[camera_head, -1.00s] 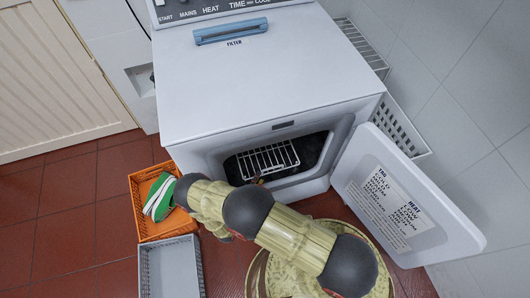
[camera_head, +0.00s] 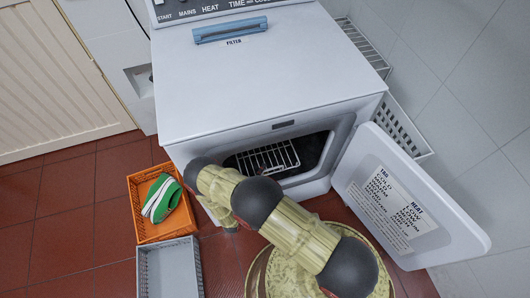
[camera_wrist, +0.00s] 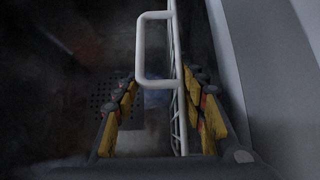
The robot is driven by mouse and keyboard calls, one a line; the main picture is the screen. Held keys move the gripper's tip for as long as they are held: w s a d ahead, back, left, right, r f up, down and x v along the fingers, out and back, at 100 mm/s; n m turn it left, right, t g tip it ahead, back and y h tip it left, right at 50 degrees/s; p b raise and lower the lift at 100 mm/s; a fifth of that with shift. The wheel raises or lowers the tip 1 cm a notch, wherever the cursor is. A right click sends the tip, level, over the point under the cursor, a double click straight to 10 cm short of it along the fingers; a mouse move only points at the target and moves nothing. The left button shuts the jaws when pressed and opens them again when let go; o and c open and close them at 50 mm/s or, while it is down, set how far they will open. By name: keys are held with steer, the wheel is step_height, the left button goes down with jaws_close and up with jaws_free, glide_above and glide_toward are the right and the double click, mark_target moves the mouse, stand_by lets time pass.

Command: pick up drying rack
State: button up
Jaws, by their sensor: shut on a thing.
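The drying rack (camera_head: 265,158) is a white wire grid inside the dryer opening in the head view. Its near part is hidden behind my arm. In the wrist view the rack (camera_wrist: 141,50) is a white bar loop with wire bars running down between the fingers. My gripper (camera_wrist: 162,85), with yellow finger pads, is shut on the rack; the right finger lies close against the bars and a gap shows by the left finger.
The white dryer (camera_head: 265,80) has its door (camera_head: 405,200) swung open to the right. An orange crate (camera_head: 150,230) with green-and-white shoes (camera_head: 162,198) and a grey crate (camera_head: 170,270) stand on the floor to the left.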

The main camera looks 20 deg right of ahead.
steer(key=shift+f, duration=0.15)
steer(key=c, duration=0.6)
steer(key=shift+c, duration=0.5)
